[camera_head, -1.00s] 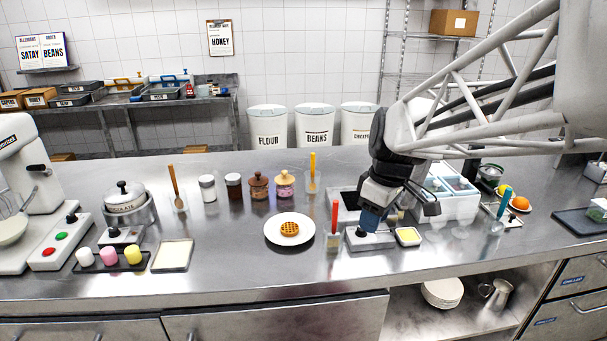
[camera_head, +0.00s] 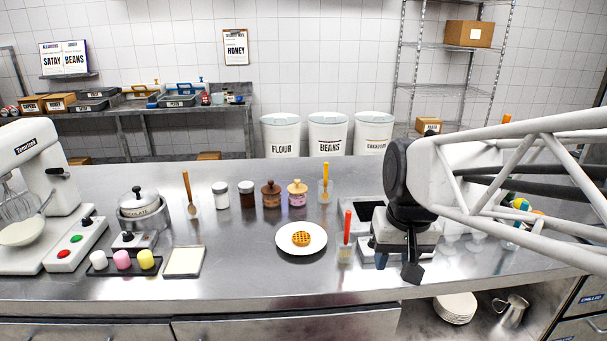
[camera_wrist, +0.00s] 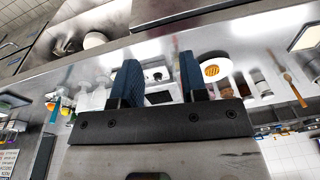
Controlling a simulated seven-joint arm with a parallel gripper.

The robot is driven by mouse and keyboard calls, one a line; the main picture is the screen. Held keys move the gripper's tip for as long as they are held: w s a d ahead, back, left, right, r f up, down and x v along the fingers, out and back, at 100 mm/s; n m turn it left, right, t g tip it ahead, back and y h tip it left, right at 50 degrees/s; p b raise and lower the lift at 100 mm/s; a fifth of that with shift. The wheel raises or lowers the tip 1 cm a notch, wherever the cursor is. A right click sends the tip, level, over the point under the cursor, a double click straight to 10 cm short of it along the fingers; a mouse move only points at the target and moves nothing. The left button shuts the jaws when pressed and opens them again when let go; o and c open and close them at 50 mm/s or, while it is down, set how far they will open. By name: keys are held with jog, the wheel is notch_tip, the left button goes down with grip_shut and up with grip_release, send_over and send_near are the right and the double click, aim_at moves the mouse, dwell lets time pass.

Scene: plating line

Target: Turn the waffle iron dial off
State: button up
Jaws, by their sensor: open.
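My gripper is open and empty in the wrist view (camera_wrist: 158,64), with its two blue fingers apart. A metallic unit, which looks like the waffle iron (camera_wrist: 155,73), shows beyond and between the fingers, with a small dark spot that may be its dial. In the head view the unit's dark recess (camera_head: 371,212) shows beside my wrist. I see no contact between the fingers and the unit.
A waffle (camera_head: 301,239) lies on a white plate (camera_head: 284,247) left of the unit. A red-handled utensil in a clear holder (camera_head: 345,254) stands close by the unit. Jars (camera_head: 271,195) stand behind. The counter front (camera_head: 250,275) is clear.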

jog(key=w+d+f+m+g+y, duration=0.1)
jog(key=w+d+f+m, duration=0.2)
jog(key=w, duration=0.7)
jog(key=w+d+f+m+g+y, duration=0.1)
jog(key=w+d+f+m, duration=0.2)
jog(key=w, duration=0.7)
jog(key=w+d+f+m+g+y, duration=0.1)
jog(key=w+d+f+m+g, duration=0.1)
jog(key=w+f, duration=0.4)
jog(key=w+d+m, duration=0.1)
jog(key=w+d, duration=0.1)
jog(key=w, duration=0.3)
jog(key=shift+f, duration=0.1)
jog(key=shift+x, duration=3.85)
jog(key=shift+s+a, duration=0.1)
jog(key=shift+c, duration=0.3)
jog(key=c, duration=0.6)
jog(key=shift+o, duration=0.2)
